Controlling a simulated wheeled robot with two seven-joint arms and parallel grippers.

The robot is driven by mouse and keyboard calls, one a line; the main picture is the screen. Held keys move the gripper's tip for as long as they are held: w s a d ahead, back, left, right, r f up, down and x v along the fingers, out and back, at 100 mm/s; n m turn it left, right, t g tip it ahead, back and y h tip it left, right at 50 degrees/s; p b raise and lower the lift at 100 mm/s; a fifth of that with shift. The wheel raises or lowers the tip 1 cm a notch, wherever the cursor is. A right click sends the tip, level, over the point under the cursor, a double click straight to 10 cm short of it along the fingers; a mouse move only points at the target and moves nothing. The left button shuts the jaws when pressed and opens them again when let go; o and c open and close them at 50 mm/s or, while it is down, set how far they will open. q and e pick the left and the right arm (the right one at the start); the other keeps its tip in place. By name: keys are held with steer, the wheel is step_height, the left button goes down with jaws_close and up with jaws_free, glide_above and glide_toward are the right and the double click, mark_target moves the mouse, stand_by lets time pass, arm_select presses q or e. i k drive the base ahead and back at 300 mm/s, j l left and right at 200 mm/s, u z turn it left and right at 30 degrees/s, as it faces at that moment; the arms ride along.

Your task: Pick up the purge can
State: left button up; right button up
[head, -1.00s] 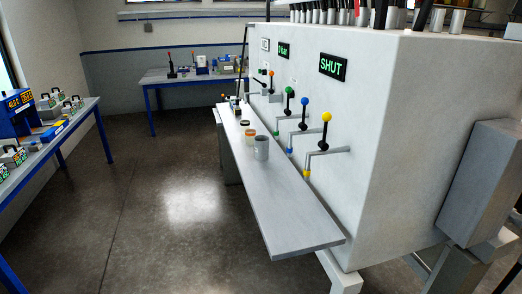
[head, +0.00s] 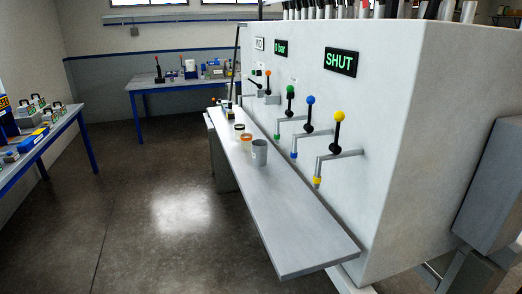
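A plain grey can (head: 259,153), most likely the purge can, stands upright on the long grey shelf (head: 290,218) along the front of the white machine. It is the nearest of a short row of containers. Just behind it stands a small container with an orange band (head: 246,143), and behind that one with a dark rim (head: 239,130). Neither of my grippers is in view.
Levers with yellow (head: 339,117), blue (head: 310,101) and green knobs and spouts jut over the shelf from the white machine (head: 400,130). Its display (head: 340,61) reads SHUT. The shelf's near end is bare. Blue-legged tables stand left and back; the floor (head: 150,225) between is clear.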

mark_target(259, 147)
steer(key=i+j+z, duration=0.1)
steer(key=i+j, duration=0.3)
steer(key=i+j+z, duration=0.15)
steer(key=i+j, duration=0.25)
steer(key=i+j+z, duration=0.1)
steer(key=i+j, duration=0.25)
steer(key=j, duration=0.15)
steer(key=i+j+z, duration=0.15)
steer(key=i+j, duration=0.25)
steer(key=i+j+z, duration=0.1)
steer(key=i+j, duration=0.2)
steer(key=j, duration=0.35)
